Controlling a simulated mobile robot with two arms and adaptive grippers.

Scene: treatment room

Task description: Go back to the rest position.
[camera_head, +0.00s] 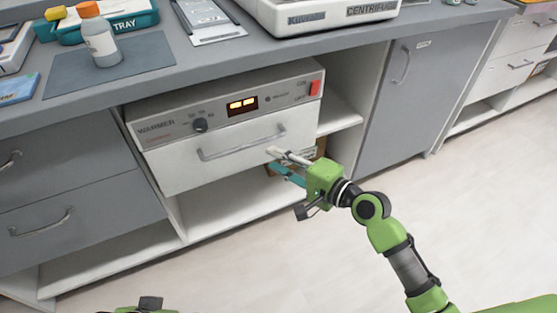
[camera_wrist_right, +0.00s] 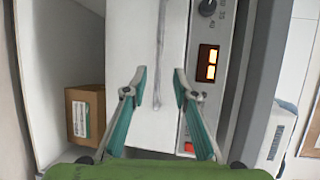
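My right gripper (camera_head: 273,160) is in front of the warmer (camera_head: 170,126), at the right end of its drawer front (camera_head: 215,165). Its two fingers are apart, with nothing held. In the right wrist view the drawer's bar handle (camera_wrist_right: 161,50) runs between and beyond the open fingertips (camera_wrist_right: 160,76); I see no contact. The drawer looks shut. The handle (camera_head: 240,146) also shows in the head view. Only a green and black piece of my left arm's end (camera_head: 147,305) shows at the bottom edge; its fingers are hidden.
A cardboard box (camera_wrist_right: 86,114) sits on the shelf beneath the warmer. The counter (camera_head: 240,48) above holds a bottle (camera_head: 102,42), a teal tray (camera_head: 128,17) and a centrifuge (camera_head: 325,14). A grey cupboard door (camera_head: 405,100) stands right of the warmer. The floor (camera_head: 480,200) at right is clear.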

